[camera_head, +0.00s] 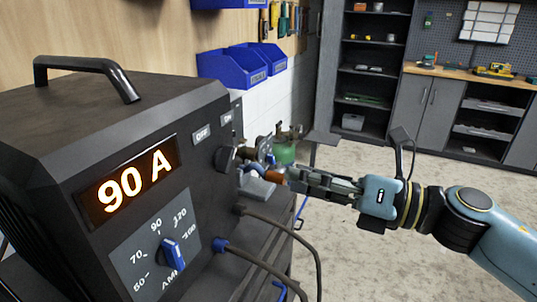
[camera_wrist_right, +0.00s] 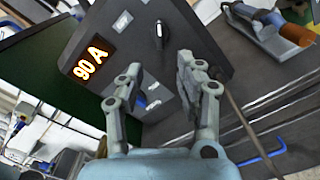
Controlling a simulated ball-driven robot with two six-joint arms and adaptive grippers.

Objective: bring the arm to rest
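The dark welding machine (camera_head: 130,115) stands at the left, its display (camera_head: 124,187) lit at 90 A. Its blue-pointer amp dial (camera_head: 172,252) is on the front. A black switch (camera_head: 225,158) sits beside the OFF label; in the right wrist view a black switch handle (camera_wrist_right: 159,35) is beyond my fingers. My right gripper (camera_head: 287,178) is in front of the machine's right side, its arm coming from the right. In the right wrist view my right gripper (camera_wrist_right: 160,68) is open, with nothing held between the fingers. My left gripper is not in view.
An orange-brown cylinder (camera_wrist_right: 298,33) on a grey tool lies near the right gripper. Dark cables (camera_head: 285,232) hang from the machine front. Blue bins (camera_head: 232,68) are on the wall. Shelving (camera_head: 368,70) and a bench stand behind; open floor (camera_head: 360,260) lies below my arm.

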